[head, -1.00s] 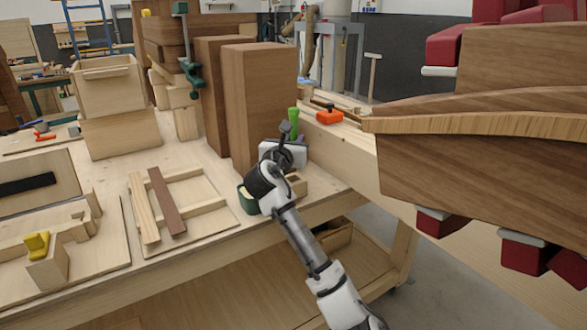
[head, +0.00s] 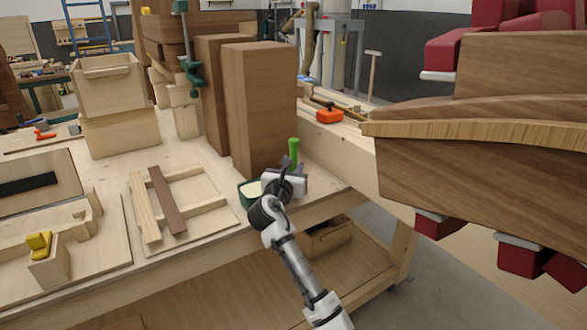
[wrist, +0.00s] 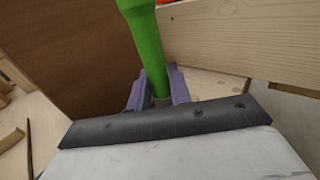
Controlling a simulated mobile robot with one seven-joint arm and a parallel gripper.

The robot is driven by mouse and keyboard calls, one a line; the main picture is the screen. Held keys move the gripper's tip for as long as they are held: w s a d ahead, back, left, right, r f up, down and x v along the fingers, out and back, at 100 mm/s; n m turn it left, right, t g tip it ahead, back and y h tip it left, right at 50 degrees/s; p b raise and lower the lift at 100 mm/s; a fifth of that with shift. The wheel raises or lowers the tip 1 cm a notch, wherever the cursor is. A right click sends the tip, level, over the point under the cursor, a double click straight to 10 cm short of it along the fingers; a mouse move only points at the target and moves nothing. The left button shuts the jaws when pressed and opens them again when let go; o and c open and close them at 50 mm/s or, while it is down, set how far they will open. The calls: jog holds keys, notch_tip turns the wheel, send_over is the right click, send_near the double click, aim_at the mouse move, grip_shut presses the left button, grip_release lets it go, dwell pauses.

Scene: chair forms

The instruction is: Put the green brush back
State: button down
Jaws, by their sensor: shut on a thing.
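The green brush (head: 294,152) stands roughly upright in my gripper (head: 296,170), its green handle rising above the fingers. The handle also shows large in the wrist view (wrist: 147,38), between my two purple fingers (wrist: 158,95). My gripper is shut on it near the right front edge of the workbench. The brush's lower end is hidden by my gripper in both views. A dark green tub (head: 247,190) with a pale inside stands just left of my gripper, partly covered by it.
Tall brown wooden blocks (head: 262,105) stand close behind my gripper. The workbench (head: 110,170) carries a wooden frame (head: 205,208) and a yellow piece (head: 39,243) at left. An orange tool (head: 329,116) lies behind. A large curved wooden form (head: 470,190) overhangs at right.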

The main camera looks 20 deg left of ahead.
jog(key=c, duration=1.3)
grip_release()
jog(key=shift+f, duration=0.1)
